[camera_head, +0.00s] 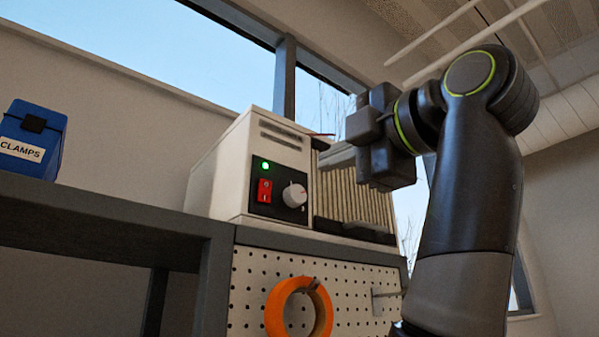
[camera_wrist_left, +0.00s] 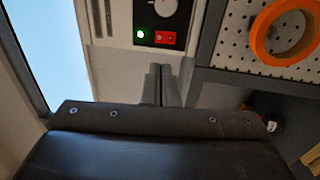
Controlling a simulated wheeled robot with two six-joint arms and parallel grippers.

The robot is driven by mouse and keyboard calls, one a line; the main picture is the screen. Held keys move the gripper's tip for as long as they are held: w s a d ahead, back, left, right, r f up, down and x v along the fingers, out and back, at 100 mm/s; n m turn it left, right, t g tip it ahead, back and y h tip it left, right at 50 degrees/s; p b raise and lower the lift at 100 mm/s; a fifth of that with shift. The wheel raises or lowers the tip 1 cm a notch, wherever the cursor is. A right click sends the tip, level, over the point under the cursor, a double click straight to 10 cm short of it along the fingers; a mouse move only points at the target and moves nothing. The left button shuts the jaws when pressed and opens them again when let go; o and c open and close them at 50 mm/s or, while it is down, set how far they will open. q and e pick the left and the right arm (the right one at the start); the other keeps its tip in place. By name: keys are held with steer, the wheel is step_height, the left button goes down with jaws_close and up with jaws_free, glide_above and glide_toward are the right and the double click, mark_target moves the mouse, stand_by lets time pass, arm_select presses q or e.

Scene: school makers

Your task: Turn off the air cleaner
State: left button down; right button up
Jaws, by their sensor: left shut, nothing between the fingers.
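The air cleaner (camera_head: 228,168) is a pale box with a black control panel on its front. The panel has a lit green lamp (camera_head: 265,165), a red rocker switch (camera_head: 264,190) and a white round knob (camera_head: 294,195). In the left wrist view, the lamp (camera_wrist_left: 140,33), switch (camera_wrist_left: 165,38) and knob (camera_wrist_left: 165,6) show near the top. My left gripper (camera_head: 334,157) is in front of the cleaner's right part, up and right of the switch in the head view. Its fingers (camera_wrist_left: 160,84) are shut and empty, and appear just below the switch in the wrist view. My right gripper is out of view.
The cleaner stands on a dark ledge (camera_head: 290,241) above a white pegboard (camera_head: 255,290). An orange ring (camera_head: 272,312) hangs there from a peg. A blue box labelled CLAMPS (camera_head: 32,140) stands at left on a shelf. A window is behind.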

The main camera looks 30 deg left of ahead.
mark_target(268, 185)
arm_select(q)
steer(key=p+x, duration=0.4)
steer(key=x, duration=0.8)
steer(key=shift+a+r+p, duration=0.15)
steer(key=shift+a+p, duration=0.1)
steer(key=shift+p, duration=0.05)
steer(key=shift+w+a, duration=0.25)
steer(key=shift+a, duration=0.25)
